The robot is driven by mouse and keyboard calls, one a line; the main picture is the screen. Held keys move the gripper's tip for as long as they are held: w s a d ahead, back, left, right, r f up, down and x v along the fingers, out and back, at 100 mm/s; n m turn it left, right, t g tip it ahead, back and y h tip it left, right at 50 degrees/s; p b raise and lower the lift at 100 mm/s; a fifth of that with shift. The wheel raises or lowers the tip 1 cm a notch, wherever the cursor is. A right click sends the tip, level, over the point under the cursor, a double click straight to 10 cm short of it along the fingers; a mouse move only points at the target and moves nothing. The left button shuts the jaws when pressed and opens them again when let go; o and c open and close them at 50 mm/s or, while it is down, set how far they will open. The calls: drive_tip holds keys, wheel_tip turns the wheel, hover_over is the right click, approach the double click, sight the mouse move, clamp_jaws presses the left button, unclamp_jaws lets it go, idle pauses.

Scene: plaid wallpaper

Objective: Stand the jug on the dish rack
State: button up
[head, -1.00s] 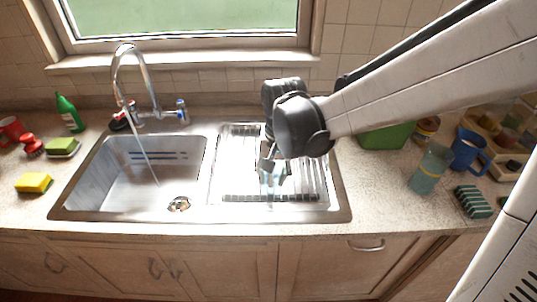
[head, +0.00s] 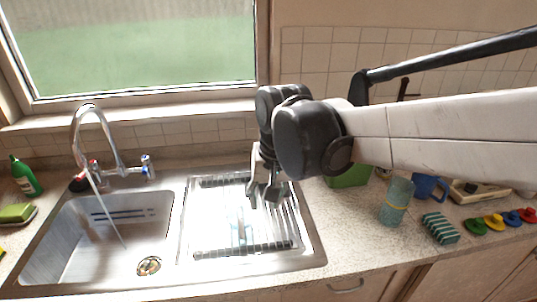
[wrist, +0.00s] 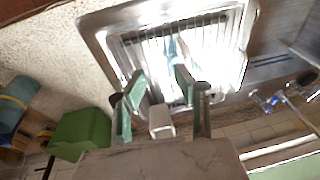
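The dish rack (head: 285,222) lies over the drainer right of the sink basin, with dark end bars and thin wires. A pale bluish streak shows at its middle; I cannot tell whether it is a see-through vessel or a reflection. A blue handled vessel (head: 428,186) that could be the jug stands on the counter at the right, partly behind my arm. My gripper (head: 264,194) is above the rack's back half. In the wrist view my gripper (wrist: 161,88) has its two teal-padded fingers apart, with no clear object held; glare on the rack obscures details.
A green bottle (head: 25,177) stands far left.

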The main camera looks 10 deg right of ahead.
drive_tip(key=s+d+n+t+h, duration=0.1)
drive_tip(key=s+d+t, duration=0.4)
drive_tip(key=s+d, duration=0.5)
drive_tip(key=shift+d+r, duration=0.25)
drive_tip(key=shift+r, duration=0.15)
drive_tip(key=shift+f+b, duration=0.9)
drive_tip(key=shift+o, duration=0.3)
drive_tip(key=shift+w, duration=0.1)
